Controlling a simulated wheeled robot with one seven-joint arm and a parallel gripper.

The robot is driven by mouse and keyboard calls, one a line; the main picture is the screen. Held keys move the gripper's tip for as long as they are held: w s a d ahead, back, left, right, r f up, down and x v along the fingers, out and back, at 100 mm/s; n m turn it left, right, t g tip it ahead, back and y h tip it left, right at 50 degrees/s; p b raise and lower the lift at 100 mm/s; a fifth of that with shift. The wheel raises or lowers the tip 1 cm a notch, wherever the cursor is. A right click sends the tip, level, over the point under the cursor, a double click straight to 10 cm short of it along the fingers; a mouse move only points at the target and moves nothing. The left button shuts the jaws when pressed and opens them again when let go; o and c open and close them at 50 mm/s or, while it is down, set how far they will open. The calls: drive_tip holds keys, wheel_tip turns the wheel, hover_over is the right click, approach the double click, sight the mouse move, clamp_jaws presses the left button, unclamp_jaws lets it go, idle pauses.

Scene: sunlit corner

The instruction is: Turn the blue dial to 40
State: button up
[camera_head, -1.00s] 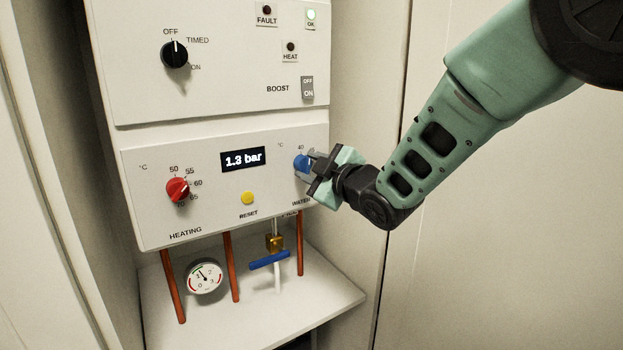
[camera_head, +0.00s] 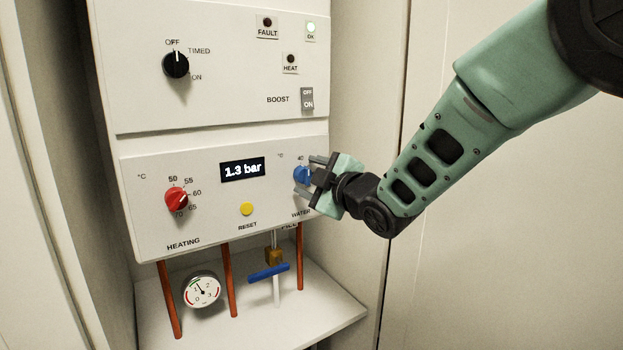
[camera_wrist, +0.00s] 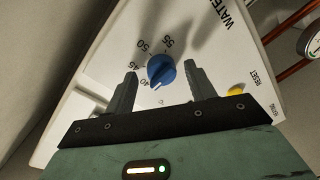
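The blue dial (camera_head: 301,175) is at the lower right of the white panel, under a "40" label. In the wrist view the blue dial (camera_wrist: 161,70) shows clearly, ringed by the numbers 40 to 55. Its white pointer mark faces down and slightly left, close to the direction of the 40. My gripper (camera_head: 312,176) is at the dial from the right. In the wrist view my gripper (camera_wrist: 160,82) has its fingers spread on either side of the dial, with a gap visible on both sides. The gripper hides part of the dial's scale in the head view.
A red heating dial (camera_head: 176,199), a yellow reset button (camera_head: 247,209) and a display (camera_head: 242,169) reading 1.3 bar share the panel. Copper pipes (camera_head: 230,275), a blue-handled valve (camera_head: 268,272) and a gauge (camera_head: 202,290) are below. A wall stands close right.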

drive_tip(key=shift+f, duration=0.1)
drive_tip(key=b+v, duration=0.2)
drive_tip(key=v, duration=1.5)
drive_tip(key=shift+s, duration=0.25)
drive_tip(key=shift+d, duration=0.1)
